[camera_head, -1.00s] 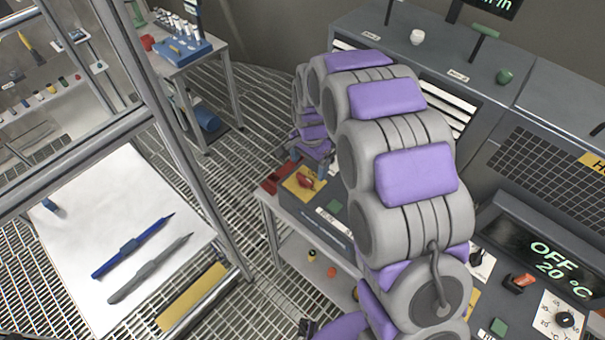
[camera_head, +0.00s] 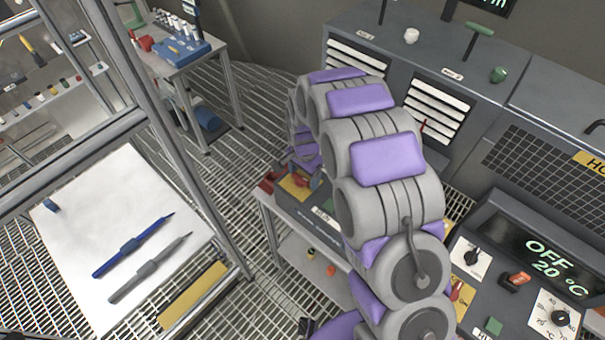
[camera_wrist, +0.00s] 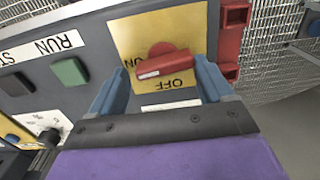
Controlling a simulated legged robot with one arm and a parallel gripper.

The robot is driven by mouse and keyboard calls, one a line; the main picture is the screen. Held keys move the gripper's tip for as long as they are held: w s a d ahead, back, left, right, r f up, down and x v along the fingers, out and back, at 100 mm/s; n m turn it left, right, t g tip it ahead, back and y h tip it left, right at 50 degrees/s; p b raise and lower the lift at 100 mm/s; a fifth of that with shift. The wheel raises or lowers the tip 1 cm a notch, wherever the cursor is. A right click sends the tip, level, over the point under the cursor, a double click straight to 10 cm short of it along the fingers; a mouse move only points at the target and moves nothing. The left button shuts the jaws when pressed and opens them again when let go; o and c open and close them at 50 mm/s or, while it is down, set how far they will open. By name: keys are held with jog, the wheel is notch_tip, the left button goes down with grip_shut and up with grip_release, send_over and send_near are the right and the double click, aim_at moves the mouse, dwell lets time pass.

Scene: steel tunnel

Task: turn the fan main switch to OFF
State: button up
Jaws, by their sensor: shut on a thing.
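The fan main switch is a red rotary handle (camera_wrist: 164,65) on a yellow plate (camera_wrist: 128,32) marked ON and OFF. In the wrist view the handle lies nearly level, slightly tilted, with its left end by the ON lettering and the upside-down OFF below it. My gripper (camera_wrist: 160,80) has its blue fingers on either side of the handle and is shut on it. In the head view the yellow plate (camera_head: 293,188) shows on the low bench, with my gripper (camera_head: 308,180) over it; the handle is partly hidden there.
Green (camera_wrist: 69,72) and dark (camera_wrist: 17,83) buttons sit beside the switch, near a RUN label. A red bracket (camera_wrist: 232,35) is close on its other side. A console with an OFF 20 °C display (camera_head: 540,250) stands right; a white-topped table (camera_head: 75,255) left.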

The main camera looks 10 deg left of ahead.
jog(key=shift+c, duration=0.7)
jog(key=shift+s+a, duration=0.25)
jog(key=shift+a, duration=0.4)
jog(key=c, duration=0.5)
jog(key=shift+d, duration=0.1)
